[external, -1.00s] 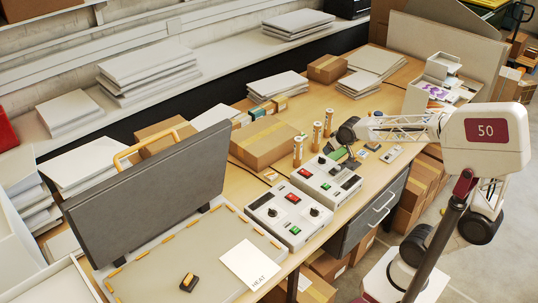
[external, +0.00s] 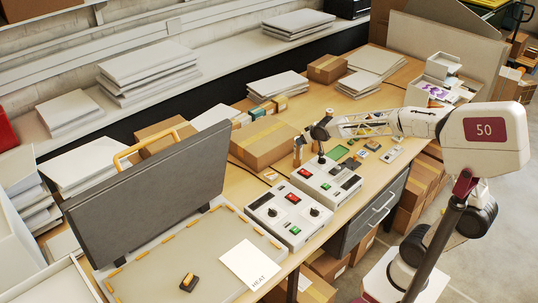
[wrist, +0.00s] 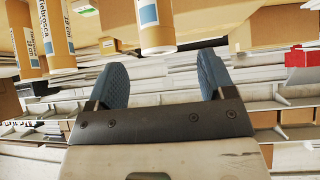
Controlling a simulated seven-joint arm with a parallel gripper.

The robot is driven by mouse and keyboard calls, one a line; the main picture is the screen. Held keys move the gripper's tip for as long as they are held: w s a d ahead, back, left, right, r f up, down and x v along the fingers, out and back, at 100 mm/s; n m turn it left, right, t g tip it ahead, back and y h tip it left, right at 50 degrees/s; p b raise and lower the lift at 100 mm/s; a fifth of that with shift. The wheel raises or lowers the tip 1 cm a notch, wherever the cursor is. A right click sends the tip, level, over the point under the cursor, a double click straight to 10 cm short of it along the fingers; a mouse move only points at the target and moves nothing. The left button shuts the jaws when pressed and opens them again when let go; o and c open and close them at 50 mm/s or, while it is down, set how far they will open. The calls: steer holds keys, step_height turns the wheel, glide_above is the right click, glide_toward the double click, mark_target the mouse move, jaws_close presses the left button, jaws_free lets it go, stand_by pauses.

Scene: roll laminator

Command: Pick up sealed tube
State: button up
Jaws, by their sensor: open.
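Several tan cardboard tubes with white and blue labels show at the top of the wrist view, which looks upside down. One tube (wrist: 157,28) lies ahead of the gap between my fingers; two more, a near one (wrist: 57,35) and an outer one (wrist: 21,40), are at the left. I cannot tell which is sealed. My gripper (wrist: 160,78) is open, with nothing between its blue-grey finger pads. In the external view my gripper (external: 311,137) is over the desk behind the control boxes and hides most of the tubes; part of one tube (external: 298,158) shows below it.
Two control boxes, one nearer (external: 290,217) and one farther (external: 326,182), stand in front of the tubes. A cardboard box (external: 265,143) is to their left. Small flat items (external: 373,145) lie to the right, under my arm. The laminator's raised lid (external: 150,190) is farther left.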

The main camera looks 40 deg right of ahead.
mark_target(298, 153)
steer(key=shift+x, duration=1)
steer(key=shift+w+f, duration=0.1)
steer(key=x, duration=0.5)
steer(key=shift+d+f, duration=0.1)
steer(key=shift+d, duration=0.05)
steer(key=c, duration=1.3)
steer(key=shift+r, duration=0.2)
